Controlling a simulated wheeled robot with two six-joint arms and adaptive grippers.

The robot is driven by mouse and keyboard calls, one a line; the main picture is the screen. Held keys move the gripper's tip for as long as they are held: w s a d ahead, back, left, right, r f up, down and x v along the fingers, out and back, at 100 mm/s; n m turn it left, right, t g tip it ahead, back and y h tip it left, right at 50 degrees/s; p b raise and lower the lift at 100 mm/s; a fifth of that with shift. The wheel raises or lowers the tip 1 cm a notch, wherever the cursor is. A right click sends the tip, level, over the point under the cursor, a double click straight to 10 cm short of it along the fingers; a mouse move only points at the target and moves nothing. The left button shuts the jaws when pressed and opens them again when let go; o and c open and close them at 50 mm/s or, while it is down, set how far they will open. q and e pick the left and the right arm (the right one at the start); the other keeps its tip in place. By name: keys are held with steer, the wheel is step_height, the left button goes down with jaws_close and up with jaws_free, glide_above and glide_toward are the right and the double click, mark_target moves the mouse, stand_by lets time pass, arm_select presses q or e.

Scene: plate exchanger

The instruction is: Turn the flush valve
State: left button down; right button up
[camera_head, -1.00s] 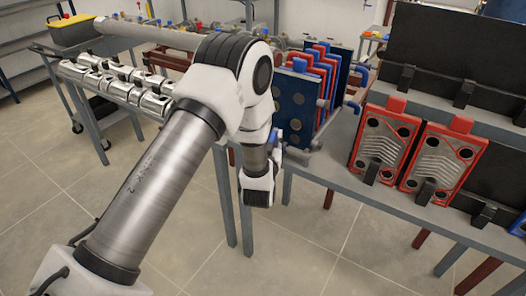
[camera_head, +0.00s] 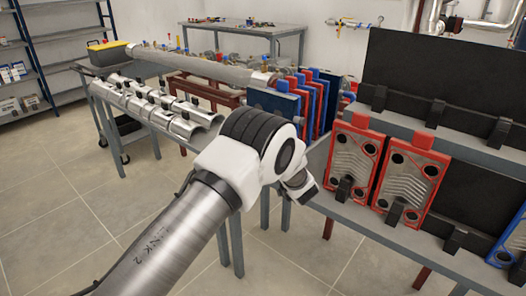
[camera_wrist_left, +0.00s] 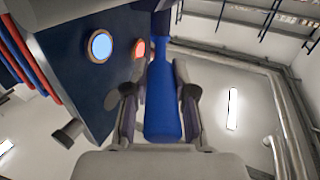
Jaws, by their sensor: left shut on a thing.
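The flush valve's blue handle (camera_wrist_left: 162,100) stands upright in the middle of the left wrist view. My left gripper (camera_wrist_left: 159,88) is shut on it, with one dark finger on each side. The dark blue end plate (camera_wrist_left: 75,85) of the exchanger, with round ports, is just left of the handle. In the head view the exchanger (camera_head: 272,108) stands on the bench behind my left arm. The arm hides the handle and most of the gripper there. My right gripper is in neither view.
Two red-framed plates (camera_head: 412,180) lean in black holders on the bench (camera_head: 375,232) to the right. Black boards (camera_head: 440,75) stand behind them. The floor (camera_head: 70,205) at front left is clear.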

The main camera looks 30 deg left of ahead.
arm_select(q)
steer(key=shift+w+d, duration=0.1)
stand_by(0.5)
steer(key=c, duration=0.9)
jaws_free()
steer(key=shift+c, duration=0.2)
steer(key=shift+w+f, duration=0.1)
steer(key=v, duration=0.7)
steer(key=shift+d, duration=0.25)
